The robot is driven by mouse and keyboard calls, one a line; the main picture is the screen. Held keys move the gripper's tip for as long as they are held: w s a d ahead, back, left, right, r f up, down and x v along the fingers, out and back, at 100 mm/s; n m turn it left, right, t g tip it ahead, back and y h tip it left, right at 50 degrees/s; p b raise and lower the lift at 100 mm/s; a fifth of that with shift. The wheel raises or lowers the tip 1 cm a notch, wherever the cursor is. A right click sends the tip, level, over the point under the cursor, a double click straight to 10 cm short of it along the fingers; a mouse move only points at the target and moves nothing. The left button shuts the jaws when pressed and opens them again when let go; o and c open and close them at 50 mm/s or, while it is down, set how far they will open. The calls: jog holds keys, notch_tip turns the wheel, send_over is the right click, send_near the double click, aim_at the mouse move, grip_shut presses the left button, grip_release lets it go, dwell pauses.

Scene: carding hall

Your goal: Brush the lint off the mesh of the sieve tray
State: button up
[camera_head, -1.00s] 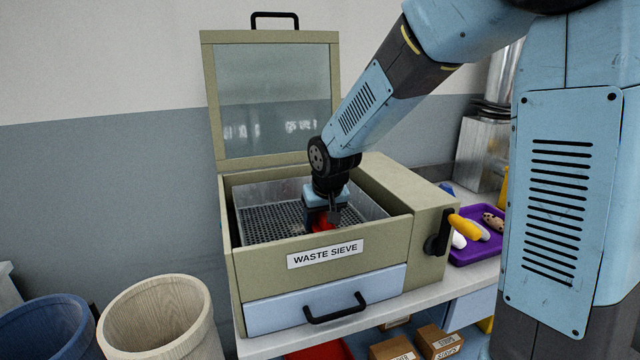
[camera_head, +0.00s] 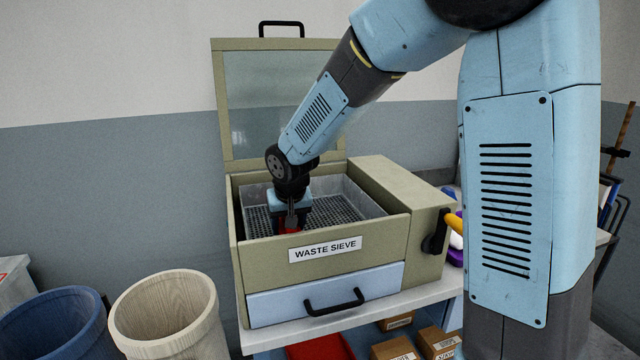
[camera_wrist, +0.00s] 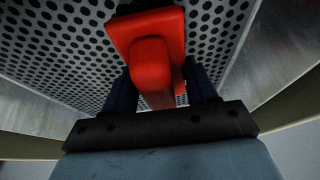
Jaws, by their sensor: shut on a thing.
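The waste sieve is a beige box (camera_head: 390,238) with its windowed lid (camera_head: 275,105) standing open. Inside it lies the sieve tray, with grey walls (camera_head: 357,190) and a perforated mesh (camera_head: 335,208). The mesh also shows in the wrist view (camera_wrist: 55,50). My gripper (camera_head: 290,222) is down inside the tray near its front wall, shut on a red brush (camera_wrist: 150,65). The brush's red block lies over the mesh; its bristles are hidden, so I cannot tell if they touch. I make out no lint clearly on the visible mesh.
A black-handled drawer (camera_head: 330,293) is shut below the tray. A black knob (camera_head: 436,238) is on the box's right side. A wooden bin (camera_head: 165,310) and a blue bin (camera_head: 55,325) stand at the left. Cardboard boxes (camera_head: 440,342) sit below the bench.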

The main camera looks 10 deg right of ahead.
jog(key=shift+a, duration=0.45)
jog(key=shift+s+a+r, duration=0.1)
jog(key=shift+a+r, duration=0.05)
jog(key=shift+a, duration=0.1)
jog(key=shift+r, duration=3.9)
